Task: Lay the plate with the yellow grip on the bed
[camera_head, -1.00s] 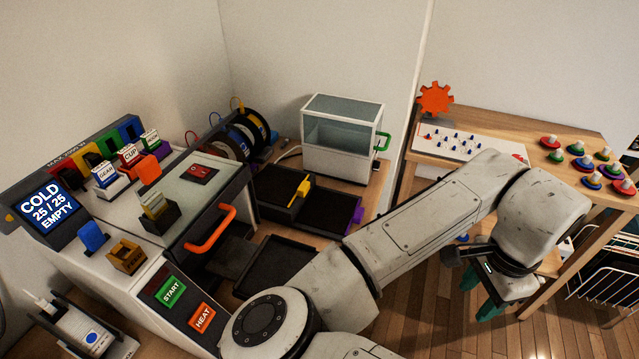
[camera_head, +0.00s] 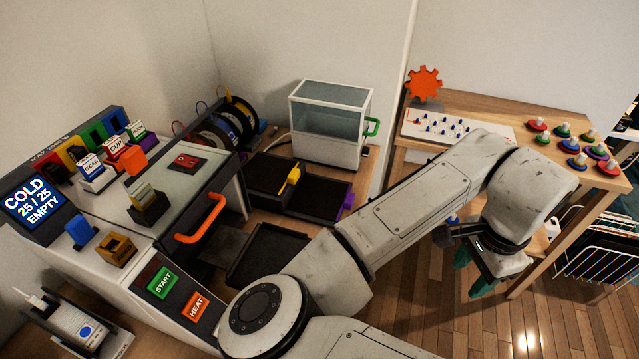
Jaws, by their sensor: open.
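The plate with the yellow grip (camera_head: 289,181) lies in a black tray on the bench right of the printer. Its yellow grip stands up at the plate's right edge. A second dark plate with a purple grip (camera_head: 346,205) lies just in front of it. The bed (camera_head: 224,244) looks like the dark flat surface inside the printer, partly hidden under its lid with the orange handle (camera_head: 201,220). My gripper (camera_head: 474,275) is open and empty, pointing down over the floor at the right, well apart from the plates. Its green fingertips are partly hidden.
A black empty tray (camera_head: 268,256) lies in front of the plates, partly behind my arm. A glass-topped box (camera_head: 333,125) with a green handle stands behind them. A wooden table (camera_head: 470,105) with colored pieces stands at right, near a wire rack (camera_head: 600,250).

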